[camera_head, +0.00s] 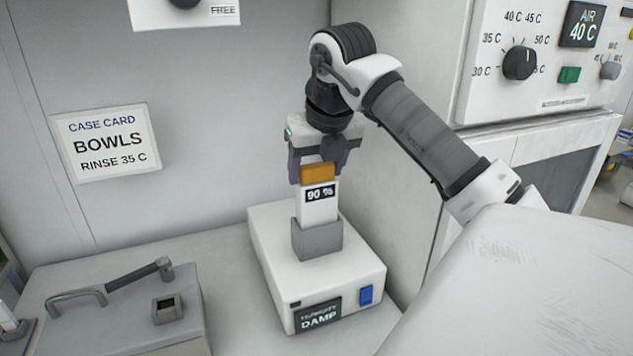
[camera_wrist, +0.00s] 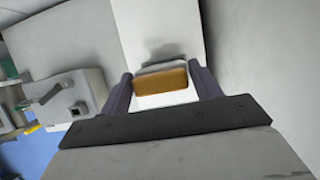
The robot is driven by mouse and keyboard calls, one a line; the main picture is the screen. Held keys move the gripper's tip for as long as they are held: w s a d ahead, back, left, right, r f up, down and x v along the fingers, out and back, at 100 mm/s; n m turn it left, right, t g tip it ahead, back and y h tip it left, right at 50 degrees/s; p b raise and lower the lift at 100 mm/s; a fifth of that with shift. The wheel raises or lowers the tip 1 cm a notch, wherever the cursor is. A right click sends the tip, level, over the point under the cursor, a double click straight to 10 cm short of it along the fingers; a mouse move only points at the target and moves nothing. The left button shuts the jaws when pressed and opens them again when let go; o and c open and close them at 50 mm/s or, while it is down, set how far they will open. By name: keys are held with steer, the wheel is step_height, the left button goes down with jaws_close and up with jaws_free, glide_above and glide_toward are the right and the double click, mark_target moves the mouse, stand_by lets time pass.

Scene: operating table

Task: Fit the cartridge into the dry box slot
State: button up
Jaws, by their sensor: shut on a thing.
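The cartridge (camera_head: 317,205) is white with an orange top and a small dark display reading 90 %. It stands upright with its lower end at the grey slot block (camera_head: 317,240) on top of the white dry box (camera_head: 290,260). How deep it sits in the slot is hidden. The dry box front has a dark display reading DAMP and a blue switch. My gripper (camera_head: 318,168) is above the box, shut on the cartridge's orange top. In the wrist view the orange top (camera_wrist: 162,80) lies between my two fingers.
A grey box with a handle and a small square socket (camera_head: 167,308) stands at the left. A case card (camera_head: 105,143) reading BOWLS, RINSE 35 C is on the back wall. A white cabinet with a dial panel (camera_head: 540,60) rises close at the right. Counter is bare between the boxes.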

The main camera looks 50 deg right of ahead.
steer(key=shift+f+p, duration=0.3)
steer(key=shift+f, duration=1.4)
steer(key=shift+f, duration=0.2)
steer(key=o, duration=1.4)
steer(key=shift+r, duration=0.2)
steer(key=b+v, duration=0.1)
steer(key=v, duration=1.1)
steer(key=shift+b, duration=0.4)
